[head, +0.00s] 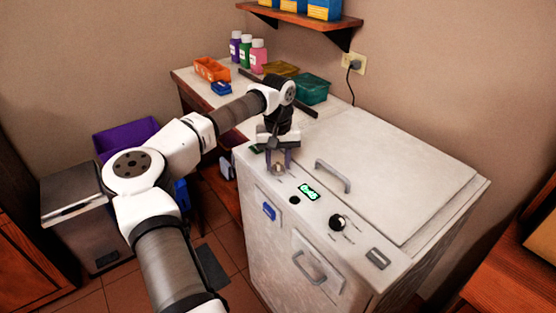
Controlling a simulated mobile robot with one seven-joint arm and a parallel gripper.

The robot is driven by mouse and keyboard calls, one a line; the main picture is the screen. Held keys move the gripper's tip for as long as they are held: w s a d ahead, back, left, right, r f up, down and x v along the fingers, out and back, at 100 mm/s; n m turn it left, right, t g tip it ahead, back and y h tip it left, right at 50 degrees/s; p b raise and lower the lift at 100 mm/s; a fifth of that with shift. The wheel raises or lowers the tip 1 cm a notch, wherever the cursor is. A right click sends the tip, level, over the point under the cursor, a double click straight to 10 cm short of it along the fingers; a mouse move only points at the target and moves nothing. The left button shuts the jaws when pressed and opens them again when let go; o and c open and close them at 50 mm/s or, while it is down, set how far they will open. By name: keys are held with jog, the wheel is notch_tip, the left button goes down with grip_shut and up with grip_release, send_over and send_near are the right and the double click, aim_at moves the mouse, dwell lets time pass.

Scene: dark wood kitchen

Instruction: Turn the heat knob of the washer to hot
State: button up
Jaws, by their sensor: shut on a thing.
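The white washer (262,232) stands at the centre right, with a control panel along its front top edge. My gripper (278,164) reaches down to the left end of this panel. Its two fingers are shut on a small knob (278,170) there, one finger on each side. The knob is partly hidden by the fingers, so its pointer cannot be seen. A second, dark and silver knob (337,222) sits free further right on the panel. The small labels by both knobs are too small to read.
A lit green display (308,192) and a black button (295,200) lie between the knobs. The lid handle (333,176) rises close behind them. A table (196,82) with bottles (258,57) and bins stands behind left. A wall shelf (310,22) hangs above.

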aim_at(278, 164)
dwell(0.4)
jog(key=o, duration=1)
jog(key=shift+r, duration=0.15)
notch_tip(278, 164, up, 14)
jog(key=shift+f+b, duration=0.15)
jog(key=shift+b, duration=1.05)
